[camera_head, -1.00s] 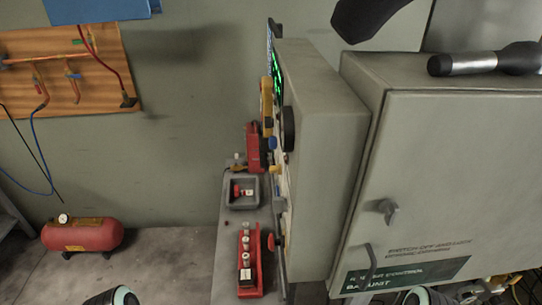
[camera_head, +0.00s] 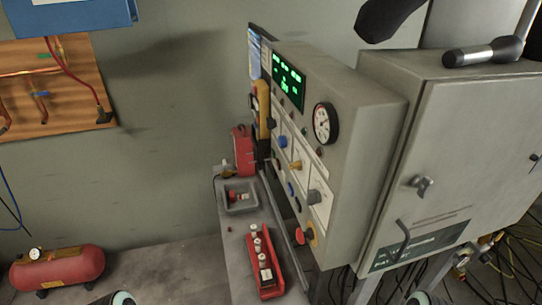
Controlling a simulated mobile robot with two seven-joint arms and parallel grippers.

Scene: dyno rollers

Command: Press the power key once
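The grey control panel (camera_head: 345,130) stands right of centre, its face seen at an angle. It has a lit green display (camera_head: 288,79), a round gauge (camera_head: 323,123), and blue (camera_head: 283,142), yellow (camera_head: 296,165) and grey (camera_head: 314,196) knobs. A red button (camera_head: 300,237) sits low on its face. I cannot tell which control is the power key; the labels are too small to read. Only rounded parts of my arms show at the bottom edge. Neither gripper is in view.
A narrow grey bench (camera_head: 232,221) beside the panel holds a red tray (camera_head: 278,277) of small parts and a grey tray (camera_head: 240,207). A grey cabinet (camera_head: 450,140) stands on the right. A red tank (camera_head: 57,268) lies on the floor at left.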

